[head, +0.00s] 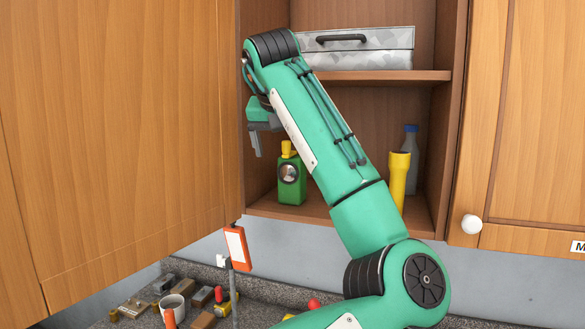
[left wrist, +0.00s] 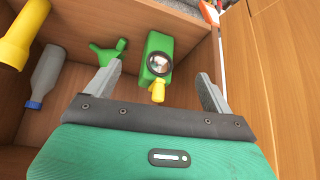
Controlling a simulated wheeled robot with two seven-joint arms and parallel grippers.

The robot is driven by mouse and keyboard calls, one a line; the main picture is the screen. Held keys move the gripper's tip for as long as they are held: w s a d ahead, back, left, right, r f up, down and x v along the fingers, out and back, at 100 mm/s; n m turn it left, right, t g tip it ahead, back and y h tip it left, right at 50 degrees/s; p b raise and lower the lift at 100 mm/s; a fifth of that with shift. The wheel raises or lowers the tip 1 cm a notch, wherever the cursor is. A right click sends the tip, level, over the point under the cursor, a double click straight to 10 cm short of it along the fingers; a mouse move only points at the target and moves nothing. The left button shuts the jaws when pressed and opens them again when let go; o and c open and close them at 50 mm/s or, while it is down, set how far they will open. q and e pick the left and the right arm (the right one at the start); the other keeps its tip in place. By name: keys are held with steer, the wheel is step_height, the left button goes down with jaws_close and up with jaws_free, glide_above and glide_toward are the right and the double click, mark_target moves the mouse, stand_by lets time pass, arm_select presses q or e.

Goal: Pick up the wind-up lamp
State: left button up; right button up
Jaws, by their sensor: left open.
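The wind-up lamp appears to be the green box-shaped thing (head: 291,185) with a round silver lens and a yellow top. It stands upright on the cabinet's lower shelf, left of my arm. In the left wrist view the lamp (left wrist: 157,45) lies ahead, between the lines of the two fingers. My left gripper (head: 257,150) is up and left of the lamp in the head view, apart from it. In the left wrist view the gripper (left wrist: 159,70) is open, with nothing held. My right gripper is out of view.
A yellow torch (head: 398,178) and a blue-capped bottle (head: 410,155) stand right of the lamp. A small green object (left wrist: 107,52) is beside it in the wrist view. A metal case (head: 355,48) sits above. An open door (head: 120,130) flanks the left; tools clutter the counter (head: 270,293).

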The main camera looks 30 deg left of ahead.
mark_target(291, 152)
arm_select(q)
steer(key=w+a+p, duration=0.1)
steer(key=w+p, duration=0.1)
steer(key=w+a+p, duration=0.1)
steer(key=w+p, duration=0.1)
steer(key=w, duration=0.1)
steer(key=w+a+p, duration=0.1)
steer(key=w+p, duration=0.1)
steer(key=p, duration=0.1)
steer(key=shift+w+a, duration=0.3)
steer(key=shift+w+a+f, duration=0.15)
steer(key=shift+w, duration=0.15)
steer(key=p+x, duration=0.2)
steer(key=x, duration=0.2)
steer(key=shift+p, duration=0.4)
steer(key=shift+w+a+f, duration=0.1)
steer(key=shift+w+f, duration=0.05)
steer(key=shift+f, duration=0.15)
steer(key=c, duration=0.5)
jaws_close()
